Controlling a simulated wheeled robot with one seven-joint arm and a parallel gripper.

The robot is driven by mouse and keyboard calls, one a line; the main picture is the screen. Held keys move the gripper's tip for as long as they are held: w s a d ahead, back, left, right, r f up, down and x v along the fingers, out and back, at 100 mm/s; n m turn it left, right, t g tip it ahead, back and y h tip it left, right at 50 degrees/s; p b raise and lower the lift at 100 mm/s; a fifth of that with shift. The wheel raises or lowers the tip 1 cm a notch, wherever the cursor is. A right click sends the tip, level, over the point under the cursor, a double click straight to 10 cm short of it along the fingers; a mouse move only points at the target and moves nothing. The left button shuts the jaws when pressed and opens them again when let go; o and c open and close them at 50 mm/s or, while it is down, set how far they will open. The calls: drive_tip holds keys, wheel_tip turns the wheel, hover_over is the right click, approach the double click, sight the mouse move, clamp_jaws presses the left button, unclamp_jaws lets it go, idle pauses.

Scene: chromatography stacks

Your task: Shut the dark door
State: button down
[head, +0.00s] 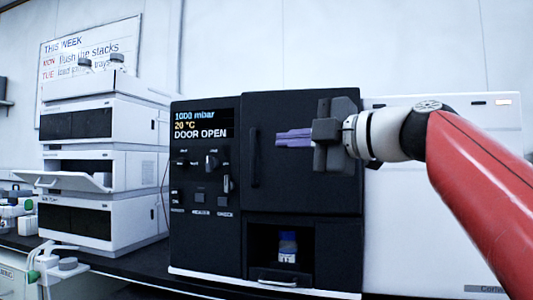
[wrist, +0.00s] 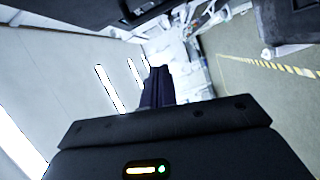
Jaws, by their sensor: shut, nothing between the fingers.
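The dark door (head: 300,190) is the upper right panel of a black instrument (head: 205,255), with a vertical handle (head: 255,157) near its left edge. It looks almost flush with the front; I cannot tell the size of any gap. The instrument's display (head: 203,124) reads "DOOR OPEN". My gripper (head: 279,138) is in front of the door, its purple fingers together, empty and pointing left toward the handle. In the wrist view the fingers (wrist: 157,76) are shut, and a dark surface lies along the top. Whether they touch the door is unclear.
Below the door, an open recess holds a small blue-capped bottle (head: 288,247) above a handled tray front (head: 288,276). Knobs and switches (head: 200,185) are left of the door. A white instrument stack (head: 100,160) with a protruding tray stands left, and a white unit (head: 400,225) right.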

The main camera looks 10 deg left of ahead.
sight(258, 143)
drive_tip(key=w+a+n+p, duration=0.1)
drive_tip(key=w+a+p, duration=0.1)
drive_tip(key=w+a, duration=0.2)
drive_tip(key=w+a+n+p, duration=0.1)
drive_tip(key=w+a+p, duration=0.2)
drive_tip(key=shift+w+a, duration=0.35)
drive_tip(key=shift+a, duration=0.05)
idle(0.3)
drive_tip(key=shift+w+a+m+t+h, duration=0.3)
drive_tip(key=shift+w+t, duration=0.2)
drive_tip(key=shift+w, duration=0.25)
drive_tip(key=shift+w+a+m+t+h, duration=0.15)
drive_tip(key=shift+w+m+t+h, duration=0.15)
drive_tip(key=shift+w+t, duration=0.3)
drive_tip(key=shift+w, duration=0.1)
